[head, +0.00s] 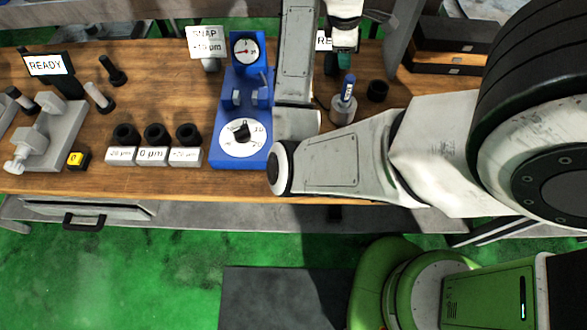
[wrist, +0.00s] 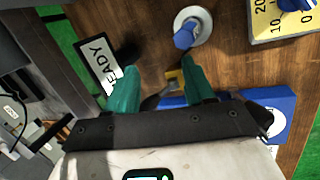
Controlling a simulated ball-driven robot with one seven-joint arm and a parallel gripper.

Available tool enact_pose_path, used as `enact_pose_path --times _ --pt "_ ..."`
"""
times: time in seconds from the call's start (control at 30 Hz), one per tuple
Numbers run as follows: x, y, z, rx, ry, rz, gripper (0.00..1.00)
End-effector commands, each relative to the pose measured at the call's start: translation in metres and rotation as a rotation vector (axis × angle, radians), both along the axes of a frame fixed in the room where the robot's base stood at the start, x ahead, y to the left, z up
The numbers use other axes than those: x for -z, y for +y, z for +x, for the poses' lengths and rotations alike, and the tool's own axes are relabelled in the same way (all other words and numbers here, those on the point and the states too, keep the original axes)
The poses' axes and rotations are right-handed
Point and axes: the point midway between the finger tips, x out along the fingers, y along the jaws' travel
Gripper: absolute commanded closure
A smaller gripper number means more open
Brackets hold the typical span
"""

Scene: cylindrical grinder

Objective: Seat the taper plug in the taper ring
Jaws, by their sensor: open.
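A blue-handled plug (head: 347,88), which looks like the taper plug, stands upright in a round grey metal piece (head: 342,112), which looks like the taper ring. How deep it sits is not clear. In the wrist view the blue handle (wrist: 185,38) rises from the grey round piece (wrist: 200,20), beyond and to the right of my fingertips.
A blue dial fixture (head: 227,150) stands left, beside my arm. A READY sign (wrist: 98,62) is close to my left finger. A yellow-edged scale plate (wrist: 282,22) is at upper right. Bare wood surrounds the grey piece.

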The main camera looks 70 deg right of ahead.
Motion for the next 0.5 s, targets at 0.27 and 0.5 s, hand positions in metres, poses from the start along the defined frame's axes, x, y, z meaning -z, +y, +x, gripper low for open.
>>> enact_pose_path --times 0.27,0.5 --pt "0.033 0.049 0.052 0.007 -0.091 -0.141 0.47" --pt "0.086 0.136 0.080 0.005 -0.203 -0.071 0.47"
